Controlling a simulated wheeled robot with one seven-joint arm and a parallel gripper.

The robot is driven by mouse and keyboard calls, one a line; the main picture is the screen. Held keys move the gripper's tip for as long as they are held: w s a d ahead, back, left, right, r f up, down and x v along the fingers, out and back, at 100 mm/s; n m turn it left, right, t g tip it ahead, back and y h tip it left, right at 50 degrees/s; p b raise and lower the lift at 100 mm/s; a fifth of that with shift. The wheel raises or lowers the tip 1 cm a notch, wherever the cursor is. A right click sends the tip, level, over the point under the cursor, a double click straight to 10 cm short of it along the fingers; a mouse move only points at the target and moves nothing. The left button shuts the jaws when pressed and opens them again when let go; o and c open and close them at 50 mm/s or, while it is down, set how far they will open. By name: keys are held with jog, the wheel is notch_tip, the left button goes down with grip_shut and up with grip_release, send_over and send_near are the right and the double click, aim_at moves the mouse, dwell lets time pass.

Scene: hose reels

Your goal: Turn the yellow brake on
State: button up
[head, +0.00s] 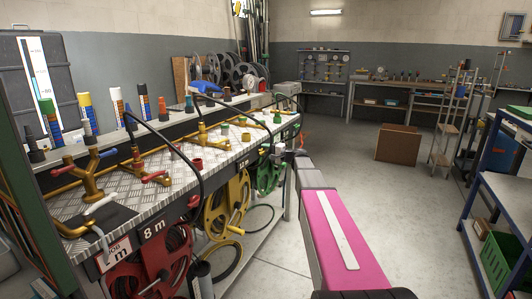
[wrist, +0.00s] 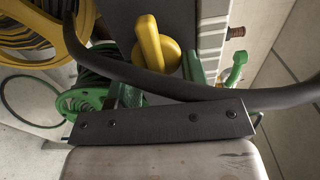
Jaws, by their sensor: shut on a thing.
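In the wrist view a yellow knob with a rounded lever (wrist: 147,40) shows beyond a black hose (wrist: 100,65). I take it for the yellow brake; whether it is on or off I cannot tell. My gripper (wrist: 160,122) shows as a dark screwed plate in front of a grey body, just below the hose and the knob. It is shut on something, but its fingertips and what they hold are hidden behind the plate. In the head view my pink arm reaches to the far right end of the bench, and the brake cannot be made out there.
A yellow reel (wrist: 66,30) and a green reel (wrist: 82,101) lie left of my gripper, and a green fitting (wrist: 235,70) to its right. The bench (head: 130,185) carries brass pipes and taps. Open floor (head: 350,155) lies right of my arm, then a blue-framed shelf (head: 478,150).

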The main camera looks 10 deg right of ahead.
jog(key=o, duration=0.9)
jog(key=shift+d, duration=0.1)
jog(key=v, duration=1)
jog(key=shift+s+d, duration=0.25)
jog(key=shift+f, duration=0.1)
